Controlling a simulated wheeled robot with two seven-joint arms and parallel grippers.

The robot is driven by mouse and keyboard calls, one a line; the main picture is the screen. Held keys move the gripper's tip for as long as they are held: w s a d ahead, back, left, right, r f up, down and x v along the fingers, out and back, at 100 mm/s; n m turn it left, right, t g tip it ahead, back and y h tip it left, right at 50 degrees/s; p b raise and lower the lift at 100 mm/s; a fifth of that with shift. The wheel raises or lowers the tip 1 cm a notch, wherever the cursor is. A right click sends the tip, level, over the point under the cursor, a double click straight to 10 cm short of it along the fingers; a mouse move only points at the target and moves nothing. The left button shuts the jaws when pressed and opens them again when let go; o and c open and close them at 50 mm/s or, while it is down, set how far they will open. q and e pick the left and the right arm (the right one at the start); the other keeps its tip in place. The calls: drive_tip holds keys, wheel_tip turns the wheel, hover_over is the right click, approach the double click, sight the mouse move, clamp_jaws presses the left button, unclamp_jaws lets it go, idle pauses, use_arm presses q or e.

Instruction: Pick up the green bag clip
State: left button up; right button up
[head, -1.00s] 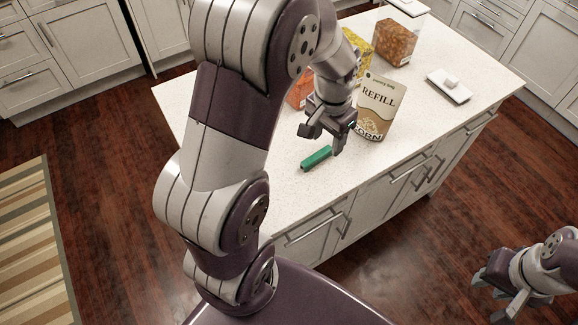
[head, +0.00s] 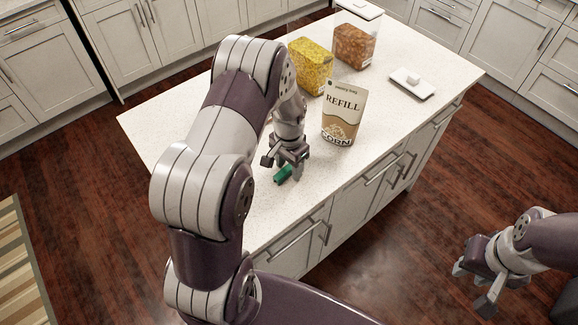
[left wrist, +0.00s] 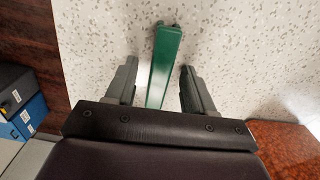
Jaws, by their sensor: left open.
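The green bag clip (head: 283,174) lies on the white speckled island top, near its front edge. My left gripper (head: 285,168) is directly above it, pointing down and open, and hides part of the clip in the head view. In the left wrist view the clip (left wrist: 163,65) runs lengthwise between the two open fingers of my left gripper (left wrist: 158,88), with a gap on each side. I cannot tell whether the fingertips touch the counter. My right gripper (head: 478,285) hangs over the floor at the lower right, away from the island, with its fingers apart and empty.
A REFILL corn bag (head: 342,112) stands upright just right of my left gripper. Behind it stand a container of yellow food (head: 311,68) and one of brown food (head: 354,46). The counter's near right is clear.

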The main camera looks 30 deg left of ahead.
use_arm(q)
clamp_jaws()
drive_tip(key=shift+r, duration=0.1)
